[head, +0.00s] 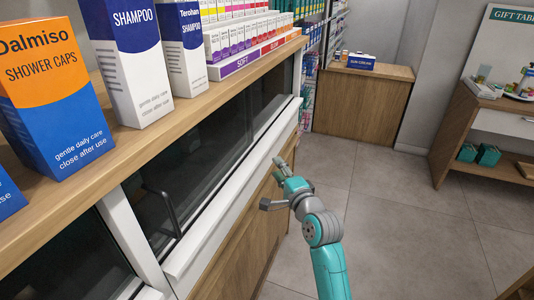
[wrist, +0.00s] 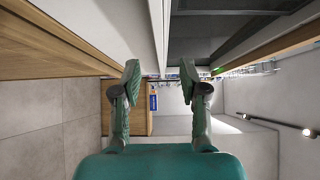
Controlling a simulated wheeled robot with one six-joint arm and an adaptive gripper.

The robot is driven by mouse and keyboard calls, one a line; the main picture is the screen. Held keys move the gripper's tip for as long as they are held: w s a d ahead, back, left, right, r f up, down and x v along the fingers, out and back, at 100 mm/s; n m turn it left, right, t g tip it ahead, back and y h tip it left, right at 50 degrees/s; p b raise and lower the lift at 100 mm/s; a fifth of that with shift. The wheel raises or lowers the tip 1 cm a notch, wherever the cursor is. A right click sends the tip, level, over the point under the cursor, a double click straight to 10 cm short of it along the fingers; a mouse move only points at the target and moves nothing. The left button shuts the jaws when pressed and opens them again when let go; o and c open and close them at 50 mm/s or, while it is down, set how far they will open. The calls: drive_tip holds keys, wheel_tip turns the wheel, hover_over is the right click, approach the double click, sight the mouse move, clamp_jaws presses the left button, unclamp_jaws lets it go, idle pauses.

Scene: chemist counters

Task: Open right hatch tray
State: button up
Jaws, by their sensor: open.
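The right hatch (head: 215,155) is a long dark glass panel in a white frame under the wooden counter top. A dark bar handle (head: 168,212) stands at its left end. A white ledge (head: 225,218) runs along below the glass. I cannot tell whether this ledge is the tray. My gripper (head: 279,164) is in front of the counter, near the far end of the ledge. In the wrist view my gripper (wrist: 160,82) is open, with nothing between its fingers. The dark glass (wrist: 205,30) and white ledge (wrist: 110,25) also show there. Contact cannot be told.
Boxes of shower caps (head: 50,95) and shampoo (head: 128,60) stand on the counter top (head: 150,140). A second dark hatch (head: 65,262) is at the lower left. A wooden counter (head: 362,105) stands at the back. The grey floor (head: 400,215) to the right is clear.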

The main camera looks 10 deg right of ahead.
sight(266, 153)
drive_tip(key=w, duration=0.3)
drive_tip(key=w+a, duration=0.1)
drive_tip(key=w, duration=0.5)
drive_tip(key=shift+a, duration=0.2)
clamp_jaws()
